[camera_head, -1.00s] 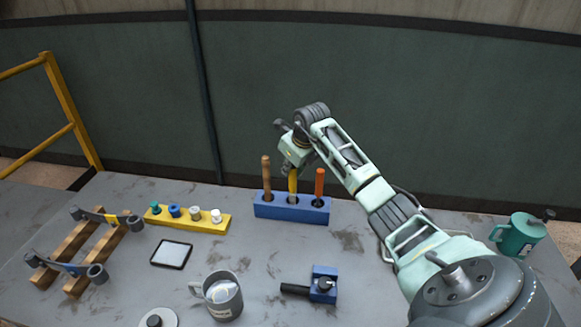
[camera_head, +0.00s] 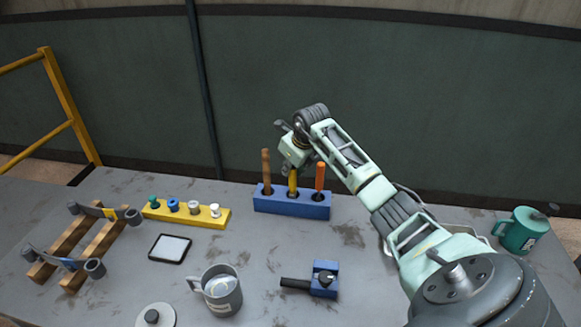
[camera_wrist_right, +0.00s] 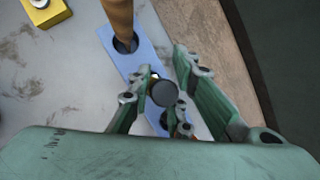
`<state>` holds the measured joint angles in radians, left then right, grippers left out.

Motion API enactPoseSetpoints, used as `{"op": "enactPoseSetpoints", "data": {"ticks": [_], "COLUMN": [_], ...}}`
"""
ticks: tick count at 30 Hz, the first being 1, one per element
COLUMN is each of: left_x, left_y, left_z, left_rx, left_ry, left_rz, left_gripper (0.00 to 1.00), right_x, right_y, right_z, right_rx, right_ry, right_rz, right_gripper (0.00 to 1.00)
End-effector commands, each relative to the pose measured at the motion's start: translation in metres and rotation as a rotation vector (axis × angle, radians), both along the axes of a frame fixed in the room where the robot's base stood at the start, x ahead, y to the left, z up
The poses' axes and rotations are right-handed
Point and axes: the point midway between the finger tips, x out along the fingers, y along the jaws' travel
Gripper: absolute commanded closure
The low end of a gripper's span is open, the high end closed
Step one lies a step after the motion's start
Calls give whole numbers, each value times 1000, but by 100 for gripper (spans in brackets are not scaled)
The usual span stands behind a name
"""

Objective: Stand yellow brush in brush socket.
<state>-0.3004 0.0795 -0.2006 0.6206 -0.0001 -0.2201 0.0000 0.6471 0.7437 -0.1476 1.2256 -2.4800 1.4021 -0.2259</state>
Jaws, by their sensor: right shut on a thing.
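The yellow brush (camera_head: 292,183) stands upright at the middle hole of the blue brush socket block (camera_head: 290,207). Its lower end is hidden in the hole. My right gripper (camera_head: 293,168) is shut on the upper part of its handle, just above the block. In the right wrist view, the fingers of my right gripper (camera_wrist_right: 163,97) close around a dark round handle end, with the blue block (camera_wrist_right: 151,55) below. My left gripper is not in view.
A brown handle (camera_head: 266,171) and an orange handle (camera_head: 319,177) stand in the holes either side. A yellow rack (camera_head: 186,219) with several plugs, a tablet (camera_head: 171,248), a grey mug (camera_head: 221,292) and a blue clamp-like tool (camera_head: 324,280) lie nearer. A green mug (camera_head: 521,231) stands right.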

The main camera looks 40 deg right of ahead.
Motion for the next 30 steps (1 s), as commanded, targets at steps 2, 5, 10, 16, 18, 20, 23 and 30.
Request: {"op": "enactPoseSetpoints", "data": {"ticks": [2, 5, 10, 16, 18, 20, 23, 30], "left_x": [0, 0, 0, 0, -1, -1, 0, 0], "left_y": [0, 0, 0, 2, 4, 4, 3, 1], "left_z": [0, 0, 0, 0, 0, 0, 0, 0], "left_rx": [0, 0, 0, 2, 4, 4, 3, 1], "left_ry": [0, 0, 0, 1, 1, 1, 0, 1], "left_rz": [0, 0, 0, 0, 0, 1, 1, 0], "left_gripper": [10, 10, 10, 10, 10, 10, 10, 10], "right_x": [0, 0, 0, 0, -1, -2, -7, -30], "right_y": [0, 0, 0, 0, 0, 0, 1, 6], "right_z": [1, 1, 0, 0, 2, 6, 18, 63], "right_rx": [0, 0, 0, 0, 0, -1, -3, -4], "right_ry": [-1, -1, -1, 0, -1, -2, -3, -3], "right_rz": [0, 0, 0, 0, 0, 0, 0, 1], "right_gripper": [79, 70, 60, 60, 60, 60, 60, 60]}}
